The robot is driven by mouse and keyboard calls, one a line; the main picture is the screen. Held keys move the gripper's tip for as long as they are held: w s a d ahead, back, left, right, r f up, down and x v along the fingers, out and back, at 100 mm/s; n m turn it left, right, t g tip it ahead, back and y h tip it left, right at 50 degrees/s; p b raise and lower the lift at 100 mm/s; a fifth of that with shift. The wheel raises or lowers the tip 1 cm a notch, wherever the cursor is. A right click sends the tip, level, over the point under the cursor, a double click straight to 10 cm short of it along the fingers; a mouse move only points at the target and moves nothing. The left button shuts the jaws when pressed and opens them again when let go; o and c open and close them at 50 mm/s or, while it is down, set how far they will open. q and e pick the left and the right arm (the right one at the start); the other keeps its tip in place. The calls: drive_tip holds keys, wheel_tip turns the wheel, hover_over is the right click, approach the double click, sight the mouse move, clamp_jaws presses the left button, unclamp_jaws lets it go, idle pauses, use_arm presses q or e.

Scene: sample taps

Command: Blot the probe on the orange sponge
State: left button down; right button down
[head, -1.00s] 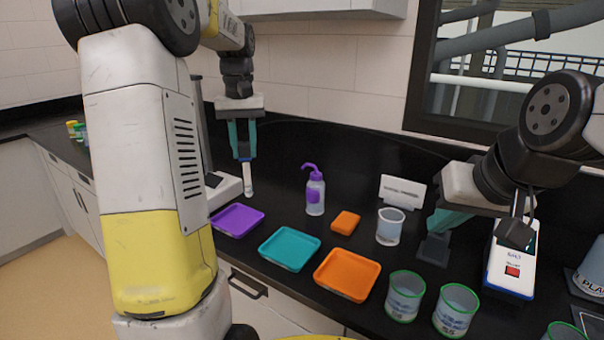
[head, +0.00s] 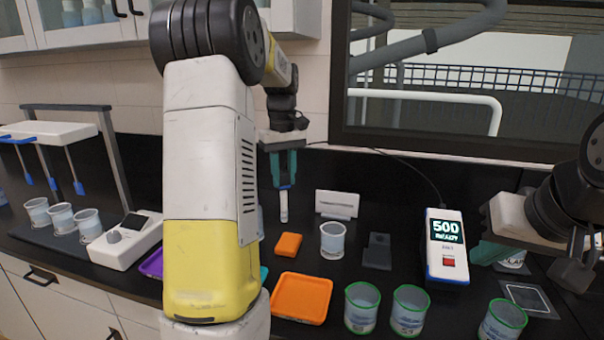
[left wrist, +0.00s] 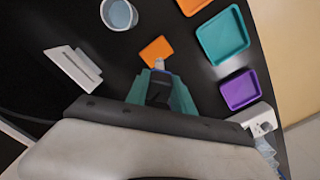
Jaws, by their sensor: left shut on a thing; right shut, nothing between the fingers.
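My left gripper (head: 284,183) points down, shut on the probe (head: 284,205), a pale slim stick with its lower end showing. The orange sponge (head: 288,244) lies on the black counter just below the probe tip. In the head view a gap shows between the tip and the sponge. In the left wrist view the probe end (left wrist: 160,64) overlaps the near edge of the sponge (left wrist: 154,48); contact cannot be made out there. My right gripper (head: 488,254) is shut and empty at the right, beside the meter.
A clear beaker (head: 332,238) stands right of the sponge, a white sign (head: 337,204) behind. An orange tray (head: 301,298) and green-rimmed beakers (head: 362,307) are in front. The meter (head: 447,262) reads 500. Teal (left wrist: 222,36) and purple (left wrist: 239,90) trays lie nearby.

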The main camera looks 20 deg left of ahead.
sight(288, 189)
use_arm(q)
drive_tip(key=shift+w+d+f, duration=0.15)
drive_tip(key=shift+w+d, duration=0.15)
drive_tip(key=shift+d, duration=0.15)
drive_tip(key=shift+f, duration=3.55)
